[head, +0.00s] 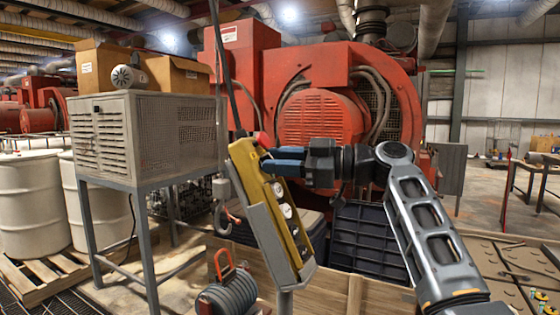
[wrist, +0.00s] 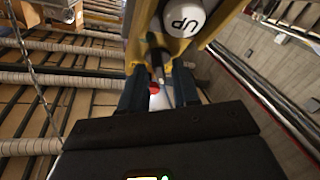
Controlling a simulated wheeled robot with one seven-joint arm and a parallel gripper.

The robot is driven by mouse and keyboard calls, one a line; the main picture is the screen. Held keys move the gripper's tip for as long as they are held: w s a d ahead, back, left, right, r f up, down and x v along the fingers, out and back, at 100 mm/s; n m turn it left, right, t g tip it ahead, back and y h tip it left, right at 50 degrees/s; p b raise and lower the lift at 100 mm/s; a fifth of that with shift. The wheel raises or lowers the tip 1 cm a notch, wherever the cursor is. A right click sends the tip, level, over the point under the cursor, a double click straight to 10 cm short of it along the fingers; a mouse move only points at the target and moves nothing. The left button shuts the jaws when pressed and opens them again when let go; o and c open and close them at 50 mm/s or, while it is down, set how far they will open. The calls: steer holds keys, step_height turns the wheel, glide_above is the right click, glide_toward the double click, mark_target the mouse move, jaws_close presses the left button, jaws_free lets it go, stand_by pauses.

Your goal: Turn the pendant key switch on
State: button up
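The yellow and grey pendant (head: 272,215) hangs tilted in front of the red engine, with a red button (head: 263,139) at its top and pale round buttons down its face. In the wrist view the pendant's yellow body (wrist: 140,45) fills the top, with a white button marked UP (wrist: 184,15). A small dark key-like piece (wrist: 157,62) stands out below that button. My gripper (head: 272,162) is at the upper part of the pendant. In the wrist view its two blue fingers (wrist: 159,82) are apart, one each side of the key-like piece, with gaps showing. The key's turn position cannot be told.
A mesh-sided cabinet (head: 150,135) on legs stands at left, with cardboard boxes on top. A dark crate (head: 368,240) lies behind my arm. A coil of grey hose (head: 228,295) is at the bottom. The pendant's cable (head: 225,70) runs upward.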

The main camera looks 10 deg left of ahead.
jaws_close()
steer(key=shift+m, duration=0.3)
steer(key=shift+s+f+m+t+b, duration=0.1)
steer(key=shift+m+t+b, duration=0.35)
steer(key=shift+m, duration=0.25)
steer(key=m+t, duration=0.2)
steer(key=m, duration=0.1)
steer(key=shift+a, duration=0.1)
steer(key=m+t, duration=0.1)
steer(key=m, duration=0.1)
steer(key=m+t+p, duration=0.1)
steer(key=m, duration=0.1)
steer(key=m+t+h, duration=0.1)
steer(key=m, duration=0.1)
steer(key=shift+s+r+p, duration=0.15)
steer(key=shift+r+p, duration=0.1)
steer(key=shift+p, duration=0.05)
steer(key=m+t+h+p, duration=0.1)
steer(key=m+p, duration=0.1)
steer(key=m, duration=0.1)
steer(key=shift+m+t, duration=0.35)
steer(key=shift+m, duration=0.05)
steer(key=shift+a+m+h+p, duration=0.1)
steer(key=shift+m+h+p, duration=0.4)
steer(key=shift+m+p, duration=0.2)
steer(key=shift+f+t, duration=0.15)
steer(key=shift+t, duration=0.15)
